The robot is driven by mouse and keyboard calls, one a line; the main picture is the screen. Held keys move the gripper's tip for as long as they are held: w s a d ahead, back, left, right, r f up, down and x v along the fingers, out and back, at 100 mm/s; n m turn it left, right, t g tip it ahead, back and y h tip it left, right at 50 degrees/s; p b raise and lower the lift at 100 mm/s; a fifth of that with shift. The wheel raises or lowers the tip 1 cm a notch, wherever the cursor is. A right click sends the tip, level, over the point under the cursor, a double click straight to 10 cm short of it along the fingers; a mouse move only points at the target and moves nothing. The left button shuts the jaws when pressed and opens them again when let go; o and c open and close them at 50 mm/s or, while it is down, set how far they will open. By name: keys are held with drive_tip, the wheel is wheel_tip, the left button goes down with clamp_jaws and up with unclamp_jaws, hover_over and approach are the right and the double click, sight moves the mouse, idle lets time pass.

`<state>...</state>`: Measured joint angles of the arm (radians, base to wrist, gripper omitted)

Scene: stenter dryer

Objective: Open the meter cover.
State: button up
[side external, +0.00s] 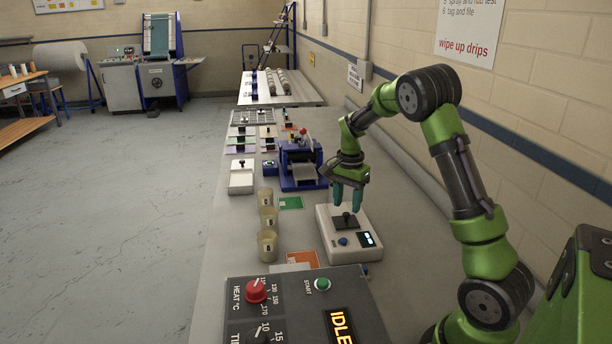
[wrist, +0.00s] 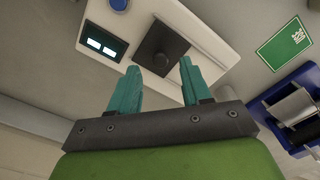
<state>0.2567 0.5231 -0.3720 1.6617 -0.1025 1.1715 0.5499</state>
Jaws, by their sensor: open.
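The meter (side external: 338,251) is a white box on the bench, with a blue button (side external: 343,241) and a small lit display (side external: 367,239). Its dark square cover (side external: 340,222) has a knob on top and lies flat on the box. In the wrist view the cover (wrist: 172,38) shows beyond my fingertips, with the display (wrist: 102,46) to its left. My gripper (side external: 347,207) is above the cover, fingers pointing down, open.
A blue machine with rollers (side external: 300,168) stands behind the meter. Several beige cups (side external: 267,245) are to its left. A control panel (side external: 300,306) with a red knob and a green start button is in front. Green and orange cards lie on the bench.

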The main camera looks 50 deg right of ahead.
sight(346, 218)
drive_tip(key=shift+f, duration=1.35)
drive_tip(key=shift+c, duration=0.5)
clamp_jaws()
